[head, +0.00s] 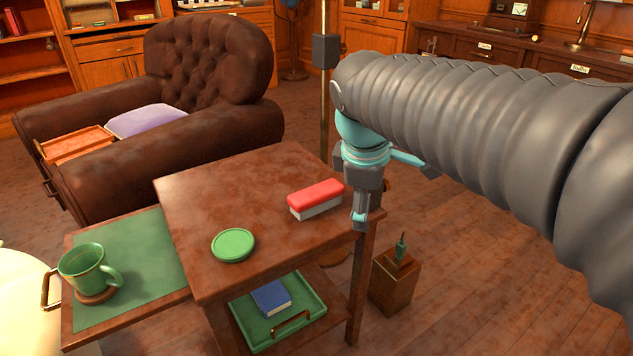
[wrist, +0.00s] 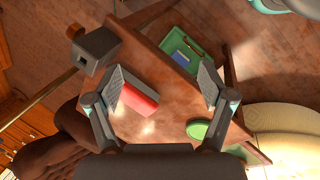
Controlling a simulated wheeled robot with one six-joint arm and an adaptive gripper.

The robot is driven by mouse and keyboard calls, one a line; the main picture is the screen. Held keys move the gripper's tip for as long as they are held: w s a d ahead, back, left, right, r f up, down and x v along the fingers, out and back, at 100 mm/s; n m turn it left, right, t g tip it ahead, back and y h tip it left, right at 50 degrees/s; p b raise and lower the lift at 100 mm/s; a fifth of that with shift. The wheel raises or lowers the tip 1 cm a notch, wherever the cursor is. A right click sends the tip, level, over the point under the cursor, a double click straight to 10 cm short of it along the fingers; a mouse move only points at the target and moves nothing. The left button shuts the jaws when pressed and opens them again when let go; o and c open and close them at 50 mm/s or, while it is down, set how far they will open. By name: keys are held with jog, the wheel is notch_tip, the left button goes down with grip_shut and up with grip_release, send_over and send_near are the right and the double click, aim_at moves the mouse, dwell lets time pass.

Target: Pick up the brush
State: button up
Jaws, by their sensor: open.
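The brush, a block with a red top and a pale grey underside (head: 316,199), lies on the small brown table (head: 205,205) near its right edge. My gripper (head: 362,200) is open and empty, just right of the brush in the head view, beside the table edge. In the wrist view the brush (wrist: 140,100) shows between the spread fingers of my gripper (wrist: 163,85), much closer to the left finger, which partly covers its end. I cannot tell the exact height gap.
A green coaster (head: 233,245) lies on the table. A green mug (head: 88,270) stands on the pulled-out side leaf. A lower shelf holds a green tray (head: 252,335) with a blue book (head: 271,297). A brown armchair (head: 200,130) stands behind; a wooden box (head: 395,285) stands at right.

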jog(key=w+a+r+n+h+p, duration=0.1)
jog(key=w+a+r+n+p, duration=0.15)
jog(key=w+a+n, duration=0.3)
jog(key=n+h+p, duration=0.1)
jog(key=n, duration=0.4)
send_near(316, 190)
jog(key=x, duration=0.3)
jog(key=b+x, duration=0.1)
jog(key=x, duration=0.1)
jog(key=shift+s+a+f, duration=0.1)
jog(key=shift+s+a, duration=0.05)
jog(key=shift+s, duration=0.1)
jog(key=shift+g, duration=0.3)
jog(key=x, duration=0.2)
jog(key=b+x, duration=0.1)
jog(key=x, duration=0.1)
jog(key=shift+w, duration=0.4)
jog(key=shift+w+d+f, duration=0.1)
jog(key=shift+d+f, duration=0.25)
jog(key=shift+f, duration=0.1)
jog(key=shift+f, duration=0.25)
jog(key=shift+c, duration=0.2)
jog(key=c, duration=1.2)
